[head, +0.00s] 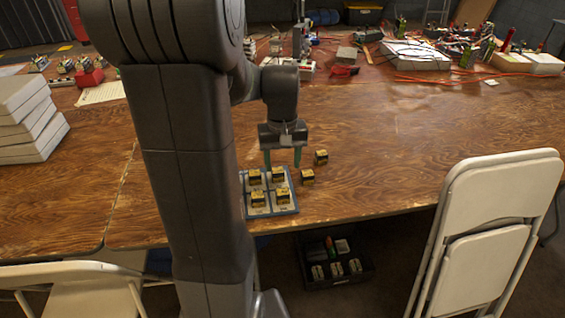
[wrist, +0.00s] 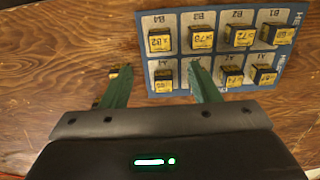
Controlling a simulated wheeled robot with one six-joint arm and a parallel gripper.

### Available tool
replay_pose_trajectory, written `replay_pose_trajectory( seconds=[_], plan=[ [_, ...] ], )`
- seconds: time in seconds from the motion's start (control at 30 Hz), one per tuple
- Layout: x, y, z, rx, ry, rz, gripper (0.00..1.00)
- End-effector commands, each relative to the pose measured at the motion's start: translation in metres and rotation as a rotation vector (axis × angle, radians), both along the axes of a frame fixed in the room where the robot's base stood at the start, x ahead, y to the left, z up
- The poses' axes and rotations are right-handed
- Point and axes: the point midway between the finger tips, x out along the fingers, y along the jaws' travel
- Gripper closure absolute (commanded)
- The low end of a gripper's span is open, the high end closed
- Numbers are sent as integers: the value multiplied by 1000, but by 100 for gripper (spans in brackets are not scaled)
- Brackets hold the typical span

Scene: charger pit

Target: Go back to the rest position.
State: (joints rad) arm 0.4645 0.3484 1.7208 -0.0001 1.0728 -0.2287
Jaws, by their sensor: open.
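My gripper (head: 282,163) hangs above the table with its two green fingers spread and nothing held between them. It also shows in the wrist view (wrist: 160,70), its fingers reaching over the lower edge of the blue-edged battery board (wrist: 219,15). In the head view the board (head: 289,211) lies on the table just below the gripper, partly hidden by my arm. Several black-and-yellow batteries stand in its labelled places, such as one in the upper row (wrist: 200,39). Two loose batteries (head: 321,157) (head: 307,177) are on the wood right of the board.
White boxes (head: 30,120) are stacked at the left. Folding chairs (head: 490,220) stand at the table's front edge. A dark crate (head: 335,278) is on the floor below. Chargers and cables (head: 420,55) fill the back right. The table right of the loose batteries is clear.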

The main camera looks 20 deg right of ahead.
Motion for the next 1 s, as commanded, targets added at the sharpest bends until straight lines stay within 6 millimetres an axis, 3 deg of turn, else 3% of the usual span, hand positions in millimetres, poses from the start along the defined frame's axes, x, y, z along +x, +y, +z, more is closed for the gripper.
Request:
replay_pose_trajectory(
  seconds=[0.17, 0.33, 0.9, 1.0],
  plan=[
    [0, 0, -2, 0, 0, 0, 44],
    [0, 0, -19, 1, 2, 0, 44],
    [-1, 0, -130, 1, 2, 0, 44],
    [1, -1, -105, -2, -6, 0, 44]
  ],
)
